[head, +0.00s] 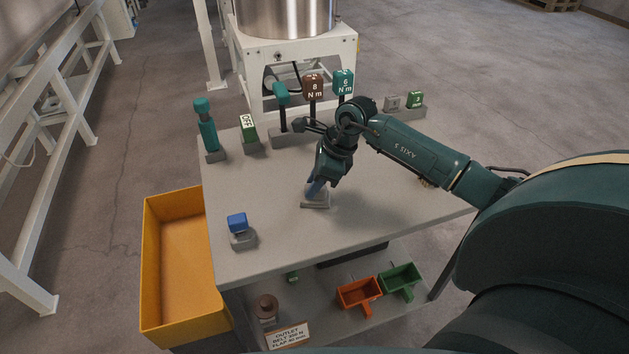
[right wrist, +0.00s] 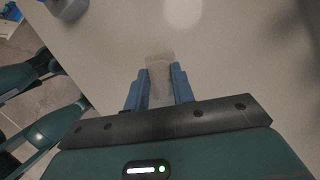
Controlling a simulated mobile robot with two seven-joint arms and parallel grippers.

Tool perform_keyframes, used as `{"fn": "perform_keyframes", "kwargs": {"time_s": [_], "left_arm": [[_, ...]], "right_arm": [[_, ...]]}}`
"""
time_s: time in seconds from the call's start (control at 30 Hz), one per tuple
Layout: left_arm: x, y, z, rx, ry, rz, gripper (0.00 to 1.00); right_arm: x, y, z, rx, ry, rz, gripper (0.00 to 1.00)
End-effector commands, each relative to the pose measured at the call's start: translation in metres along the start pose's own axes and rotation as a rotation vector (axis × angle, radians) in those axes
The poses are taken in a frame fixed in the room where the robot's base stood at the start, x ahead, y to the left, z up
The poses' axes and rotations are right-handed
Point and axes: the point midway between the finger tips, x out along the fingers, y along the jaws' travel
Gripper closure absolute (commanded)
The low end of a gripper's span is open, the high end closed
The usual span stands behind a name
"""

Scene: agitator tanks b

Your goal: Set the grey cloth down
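The grey cloth (head: 316,203) is a small pale piece at the middle of the grey table, under my right gripper (head: 315,187). In the right wrist view the cloth (right wrist: 160,75) lies between the two blue fingers of my right gripper (right wrist: 161,84). The fingers press against both its sides, and its far end sticks out past the fingertips. The cloth is low, at or just above the tabletop; I cannot tell whether it touches. My left gripper is not in view.
The table (head: 270,245) is clear around the cloth. A blue-topped grey piece (head: 241,232) stands at front left. Teal and brown tools (head: 313,88) and an OFF block (head: 248,128) line the back. A yellow bin (head: 178,268) is left; orange (head: 358,293) and green (head: 399,278) scoops lie below.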

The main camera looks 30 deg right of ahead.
Motion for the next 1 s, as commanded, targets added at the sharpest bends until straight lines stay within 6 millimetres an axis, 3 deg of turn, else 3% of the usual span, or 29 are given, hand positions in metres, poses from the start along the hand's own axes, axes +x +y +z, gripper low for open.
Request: {"fn": "perform_keyframes", "kwargs": {"time_s": [0.27,0.57,0.67,1.0], "left_arm": [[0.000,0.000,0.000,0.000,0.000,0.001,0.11],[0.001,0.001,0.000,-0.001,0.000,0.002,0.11],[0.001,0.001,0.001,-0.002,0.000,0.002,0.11],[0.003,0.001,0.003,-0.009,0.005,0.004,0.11]], "right_arm": [[0.000,0.000,0.000,0.000,0.001,0.001,0.54],[-0.004,0.000,0.000,-0.001,0.001,-0.001,0.54],[-0.015,-0.001,0.000,-0.001,0.001,-0.003,0.54],[-0.086,-0.001,0.000,-0.001,0.001,-0.004,0.54]]}}
